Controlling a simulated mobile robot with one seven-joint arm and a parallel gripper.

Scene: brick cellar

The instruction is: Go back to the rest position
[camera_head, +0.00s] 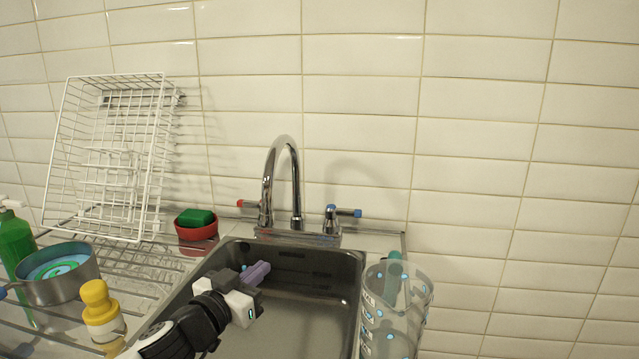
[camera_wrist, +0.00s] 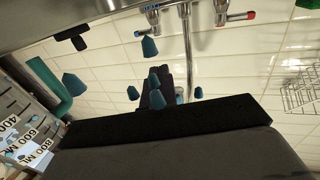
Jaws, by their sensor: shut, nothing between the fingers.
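My gripper (camera_head: 260,270) is over the steel sink (camera_head: 335,300), with its light purple fingertips pointing to the back of the basin. The fingers are shut and hold nothing. In the wrist view, my dark fingers (camera_wrist: 156,84) point toward the tiled wall, with several small teal shapes around them that I cannot identify. How high the fingertips are above the sink floor is hard to tell.
A clear measuring jug (camera_head: 395,318) with a teal item (camera_head: 393,275) stands right of the sink. The chrome tap (camera_head: 295,185) rises behind. A red bowl with green sponge (camera_head: 195,217), yellow-capped bottle (camera_head: 100,308), metal bowl (camera_head: 58,290) and white wire rack (camera_head: 105,155) are left.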

